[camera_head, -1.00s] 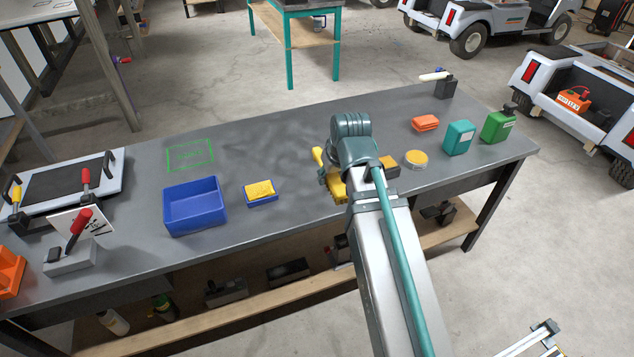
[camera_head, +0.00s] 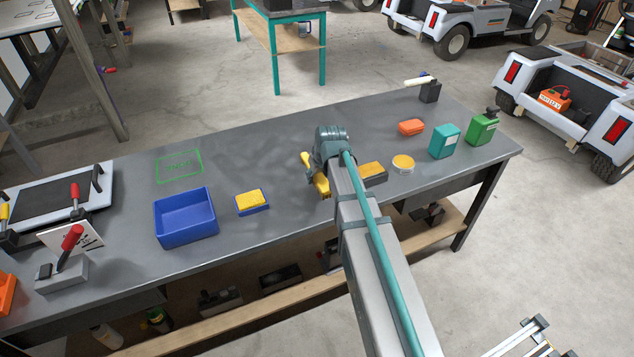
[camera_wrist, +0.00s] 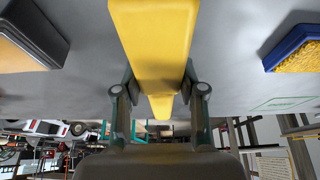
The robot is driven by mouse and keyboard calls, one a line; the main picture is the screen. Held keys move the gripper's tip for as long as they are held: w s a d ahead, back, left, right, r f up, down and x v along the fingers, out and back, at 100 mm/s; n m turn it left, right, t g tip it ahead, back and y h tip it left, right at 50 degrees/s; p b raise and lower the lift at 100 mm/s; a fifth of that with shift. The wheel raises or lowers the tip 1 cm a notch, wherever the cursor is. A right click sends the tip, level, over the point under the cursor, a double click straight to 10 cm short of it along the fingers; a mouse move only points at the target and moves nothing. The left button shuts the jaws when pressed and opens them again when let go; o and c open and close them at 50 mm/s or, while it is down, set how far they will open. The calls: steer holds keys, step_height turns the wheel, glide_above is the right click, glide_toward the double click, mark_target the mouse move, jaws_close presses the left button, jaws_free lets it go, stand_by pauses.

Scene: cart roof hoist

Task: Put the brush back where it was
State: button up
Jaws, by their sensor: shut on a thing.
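The brush, a long yellow bar (camera_wrist: 155,45) in the wrist view, lies between the two fingers of my gripper (camera_wrist: 158,105), which is shut on it. In the head view, yellow parts of the brush (camera_head: 321,185) show beside and below my gripper (camera_head: 322,172), over the front half of the grey workbench (camera_head: 270,150). The wrist hides the rest, so I cannot tell whether the brush touches the bench. A green outline (camera_head: 180,166) is marked on the bench, farther left and empty.
Left of the brush are a yellow sponge in a blue tray (camera_head: 252,209) and an empty blue bin (camera_head: 186,235). Close on the right are a dark tan-topped block (camera_head: 374,174) and a round yellow tin (camera_head: 403,164). Teal (camera_head: 445,141) and green (camera_head: 483,129) containers stand farther right.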

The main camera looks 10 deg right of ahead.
steer(key=shift+w+f, duration=0.3)
steer(key=shift+f+p, duration=0.5)
steer(key=shift+f, duration=1.1)
steer(key=shift+f, duration=0.15)
steer(key=o, duration=1.1)
steer(key=b+v, duration=0.1)
steer(key=v, duration=1.1)
